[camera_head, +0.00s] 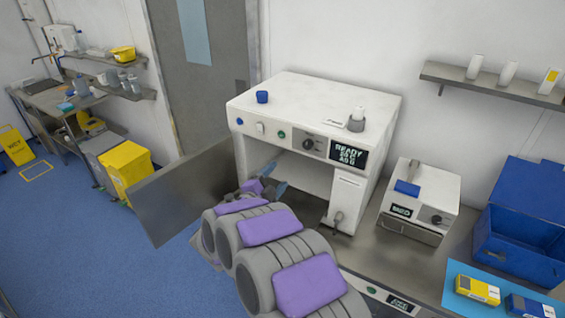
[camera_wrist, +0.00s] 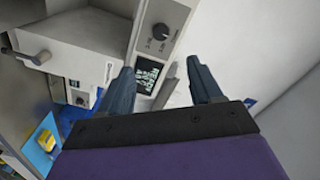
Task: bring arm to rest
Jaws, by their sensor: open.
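My arm (camera_head: 268,228), grey with purple pads, extends from the bottom of the head view toward a large white machine (camera_head: 290,92). My gripper (camera_head: 274,176) is in front of the machine's open chamber (camera_head: 300,172); I cannot tell whether its tips are inside. In the wrist view my gripper (camera_wrist: 160,68) shows two dark blue-grey fingers spread apart, with nothing held between them. The machine's display, reading READY in the head view, shows beyond the fingers in the wrist view (camera_wrist: 147,77). My arm hides part of the chamber's lower front.
The machine's grey door (camera_head: 182,193) stands open at the left. A smaller white device (camera_head: 420,192), an open blue bin (camera_head: 520,225) and yellow and blue boxes on a light blue mat (camera_head: 455,300) are at the right. Blue floor (camera_head: 90,240) is clear at the left.

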